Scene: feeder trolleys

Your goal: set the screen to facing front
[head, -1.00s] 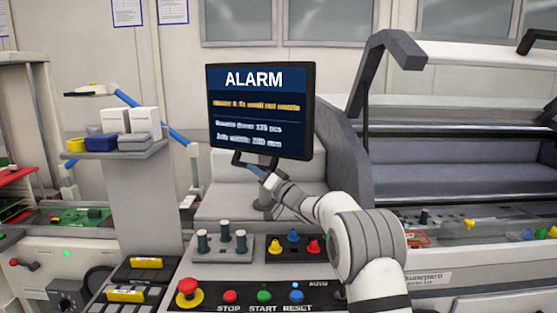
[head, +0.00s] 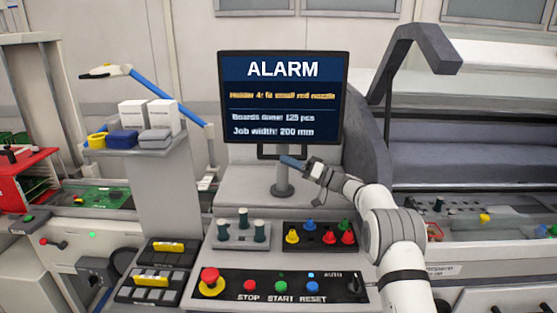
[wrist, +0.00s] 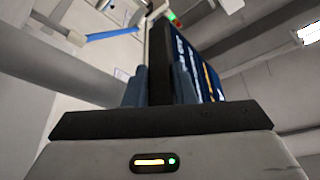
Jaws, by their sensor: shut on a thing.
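The screen (head: 283,97) shows a blue ALARM page and stands on a grey post (head: 282,178). Its face is turned nearly square to the head view. A dark handle (head: 263,152) hangs under its lower edge. My gripper (head: 284,160), with blue fingers, is at the right part of this handle and is shut on it. In the wrist view, the fingers (wrist: 158,88) stand either side of a dark upright part, and the edge of the screen (wrist: 197,70) rises behind them. The exact contact is partly hidden.
Below is a panel with a red emergency button (head: 210,279) and several small buttons. Grey pegs (head: 241,232) and coloured nozzles (head: 320,234) stand on blocks before the post. A shelf with boxes (head: 148,117) is at left; a dark curved arm (head: 420,45) rises at right.

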